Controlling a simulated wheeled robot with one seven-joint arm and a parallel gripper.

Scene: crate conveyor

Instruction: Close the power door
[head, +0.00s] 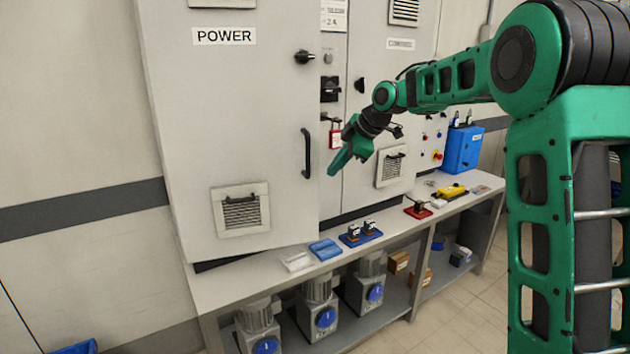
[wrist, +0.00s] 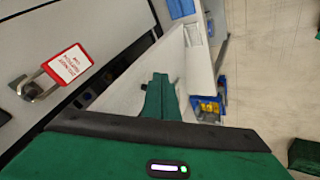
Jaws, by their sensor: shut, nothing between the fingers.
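The power door (head: 235,130) is the large grey panel labelled POWER at the left of the cabinet in the head view. It stands ajar, with its right edge out from the cabinet front over the bench. Its black handle (head: 307,153) is upright near that edge, with a black knob (head: 305,57) above. My gripper (head: 332,172) is shut and empty, just right of the handle and door edge, pointing down-left. I cannot tell whether it touches the door. In the wrist view, my shut green fingers (wrist: 160,95) show in the middle.
A padlock with a red tag (wrist: 68,65) hangs on the cabinet close to my gripper; it also shows in the head view (head: 335,138). The bench (head: 225,287) below carries small blue, white and red items. A blue box (head: 463,148) stands at its far right end.

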